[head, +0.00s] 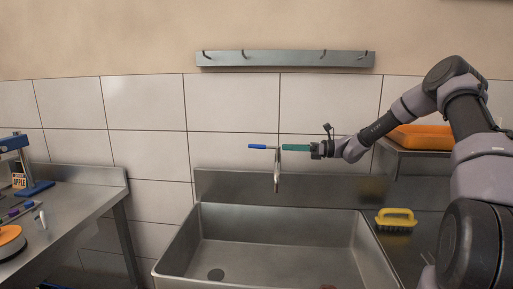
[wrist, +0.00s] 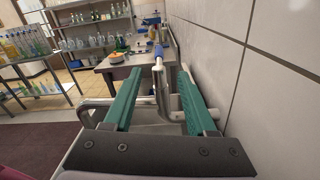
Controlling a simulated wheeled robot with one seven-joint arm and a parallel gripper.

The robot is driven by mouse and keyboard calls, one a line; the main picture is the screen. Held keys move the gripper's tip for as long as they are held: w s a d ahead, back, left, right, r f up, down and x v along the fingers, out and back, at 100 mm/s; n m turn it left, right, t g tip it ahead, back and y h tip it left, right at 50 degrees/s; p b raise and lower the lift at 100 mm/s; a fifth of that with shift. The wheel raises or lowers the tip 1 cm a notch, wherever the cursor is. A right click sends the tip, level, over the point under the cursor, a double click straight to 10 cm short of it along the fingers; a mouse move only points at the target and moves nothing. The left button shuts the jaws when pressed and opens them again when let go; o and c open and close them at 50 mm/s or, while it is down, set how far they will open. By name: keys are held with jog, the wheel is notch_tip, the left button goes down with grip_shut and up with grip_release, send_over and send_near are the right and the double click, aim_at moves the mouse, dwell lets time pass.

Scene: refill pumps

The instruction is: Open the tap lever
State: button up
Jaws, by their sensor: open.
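The tap (head: 277,172) stands on the wall above the sink, with a blue-tipped lever (head: 258,146) pointing left. My gripper (head: 284,147) reaches in from the right at lever height, its green fingers ending by the top of the tap. In the wrist view my gripper (wrist: 158,70) is open, with one finger on each side of the metal lever stem. The blue lever tip (wrist: 159,51) shows beyond the fingertips, between them. The curved spout (wrist: 97,103) passes left below the left finger. Whether a finger touches the stem I cannot tell.
The tiled wall (wrist: 265,75) runs close beside the right finger. The steel sink (head: 280,222) below is open. A yellow brush (head: 396,218) lies right of the sink, and an orange tray (head: 420,137) sits on a shelf behind my arm. A workbench (head: 85,190) stands left.

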aim_at(262, 147)
jog(key=a, duration=1)
jog(key=shift+a, duration=0.15)
grip_shut()
jog(key=shift+w, duration=0.1)
dwell(1.0)
